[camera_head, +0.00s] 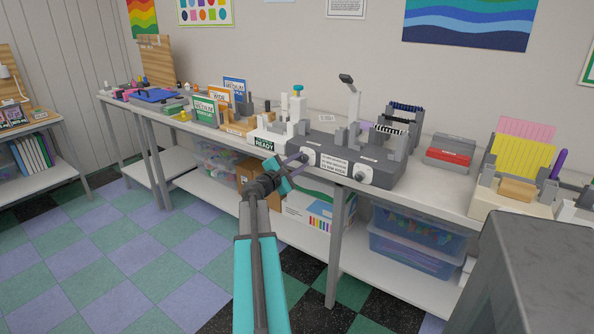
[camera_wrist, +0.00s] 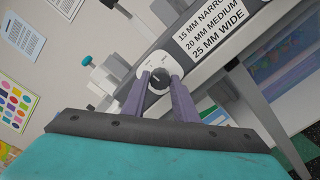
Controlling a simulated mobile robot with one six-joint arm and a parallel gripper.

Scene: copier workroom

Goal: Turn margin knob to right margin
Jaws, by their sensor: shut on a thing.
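The grey binding machine (camera_head: 325,143) stands on the bench, with a knob on a white round plate (camera_head: 309,156) at the left of its front. In the wrist view, this dark knob (camera_wrist: 159,79) sits between the two purple fingers of my gripper (camera_wrist: 160,92), which is shut on it. My gripper also shows in the head view (camera_head: 299,159), reaching the knob from the front left. The knob's dial marks are too small to read. A white label (camera_head: 334,165) beside it lists 15 mm narrow, 20 mm medium and 25 mm wide. A second knob (camera_head: 360,175) is further right.
A white block with a READY sign (camera_head: 265,143) stands left of the machine. Cards reading MEDIUM (camera_head: 204,110) and WIDE (camera_head: 219,96) stand further left. A red and grey stapler-like item (camera_head: 449,155) is to the right.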

